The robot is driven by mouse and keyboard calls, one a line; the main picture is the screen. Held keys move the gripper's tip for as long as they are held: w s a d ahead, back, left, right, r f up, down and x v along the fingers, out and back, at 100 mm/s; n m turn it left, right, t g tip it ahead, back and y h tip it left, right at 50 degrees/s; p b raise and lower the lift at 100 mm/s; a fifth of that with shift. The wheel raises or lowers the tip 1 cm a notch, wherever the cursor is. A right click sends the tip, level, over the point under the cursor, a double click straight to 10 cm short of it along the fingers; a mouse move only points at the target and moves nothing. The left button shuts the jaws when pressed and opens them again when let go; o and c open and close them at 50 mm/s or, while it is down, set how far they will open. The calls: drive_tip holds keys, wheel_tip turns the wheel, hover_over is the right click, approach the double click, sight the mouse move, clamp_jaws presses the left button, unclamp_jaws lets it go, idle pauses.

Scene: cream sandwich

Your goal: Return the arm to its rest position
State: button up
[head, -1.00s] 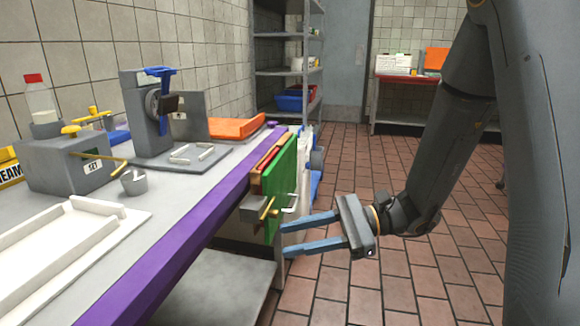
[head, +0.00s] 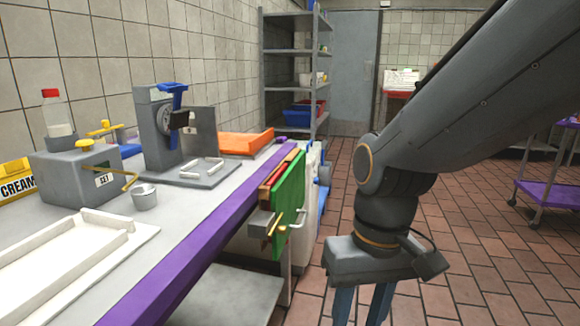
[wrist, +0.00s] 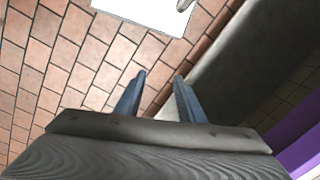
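My gripper (head: 362,304) hangs at the end of my bent arm in the head view, over the tiled floor to the right of the counter. Its blue fingers point down and run out of the bottom of the frame. In the wrist view my gripper (wrist: 160,82) shows both fingers apart, with only floor between them. It is open and empty.
The counter (head: 190,243) with a purple edge runs along the left. On it are a white tray (head: 140,236), a grey dispenser (head: 75,180) and a press (head: 155,130). Green and red boards (head: 290,195) hang at its side. A purple cart (head: 548,192) stands right.

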drive_tip(key=d+r+m+p, duration=0.2)
drive_tip(key=d+r+p, duration=0.7)
drive_tip(key=p, duration=0.8)
drive_tip(key=shift+r+h, duration=0.25)
drive_tip(key=shift+h, duration=0.15)
drive_tip(key=shift+w+d, duration=0.1)
drive_tip(key=shift+w, duration=0.05)
idle(1.1)
